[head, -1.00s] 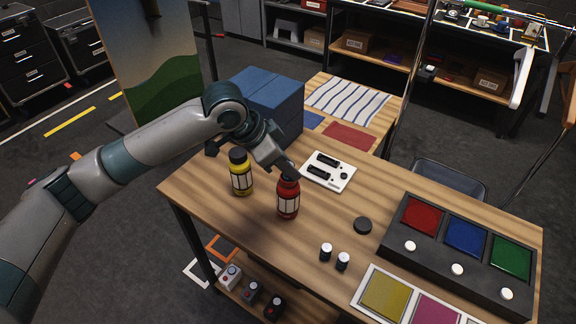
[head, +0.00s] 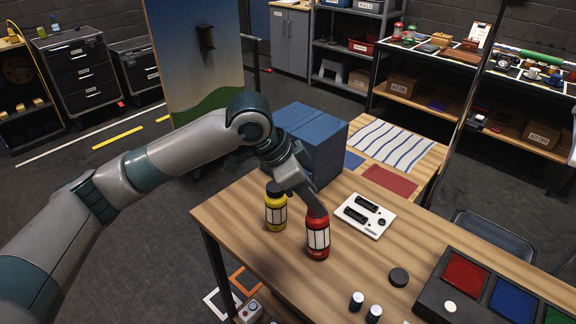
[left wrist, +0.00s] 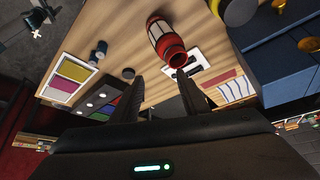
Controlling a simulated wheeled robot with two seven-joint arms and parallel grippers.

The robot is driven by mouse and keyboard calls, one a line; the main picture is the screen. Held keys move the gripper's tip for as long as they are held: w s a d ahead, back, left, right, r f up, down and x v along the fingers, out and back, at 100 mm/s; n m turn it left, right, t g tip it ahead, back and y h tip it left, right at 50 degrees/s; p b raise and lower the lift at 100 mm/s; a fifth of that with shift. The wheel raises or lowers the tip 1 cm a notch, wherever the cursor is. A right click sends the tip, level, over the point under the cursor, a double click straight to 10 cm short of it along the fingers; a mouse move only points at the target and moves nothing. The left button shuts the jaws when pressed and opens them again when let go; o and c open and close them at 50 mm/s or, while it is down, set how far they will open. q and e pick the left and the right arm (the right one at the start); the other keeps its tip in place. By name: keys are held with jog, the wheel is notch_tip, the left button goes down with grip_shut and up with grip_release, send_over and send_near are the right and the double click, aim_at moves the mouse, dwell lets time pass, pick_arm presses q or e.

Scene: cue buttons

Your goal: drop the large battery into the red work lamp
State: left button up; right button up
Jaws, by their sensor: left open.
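The red work lamp (head: 318,239) stands upright on the wooden table, and its open top shows in the left wrist view (left wrist: 176,57). Two small dark cylinders with light tops, a left one (head: 357,301) and a right one (head: 373,314), stand side by side near the table's front edge. They look like batteries; I cannot tell which is large. The inside of the lamp is not clear. My right gripper is out of view.
A yellow lamp (head: 276,210) stands close left of the red one. A white panel with dark slots (head: 365,216) lies behind it, a black disc (head: 398,277) to the right. A blue box (head: 310,142) stands behind; a dark button console (head: 447,291) is at the right.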

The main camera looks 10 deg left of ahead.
pick_arm(q)
jog(key=b+v, duration=0.2)
jog(key=v, duration=1)
jog(key=shift+d+r, duration=0.3)
jog(key=shift+r, duration=0.05)
jog(key=shift+s, duration=0.1)
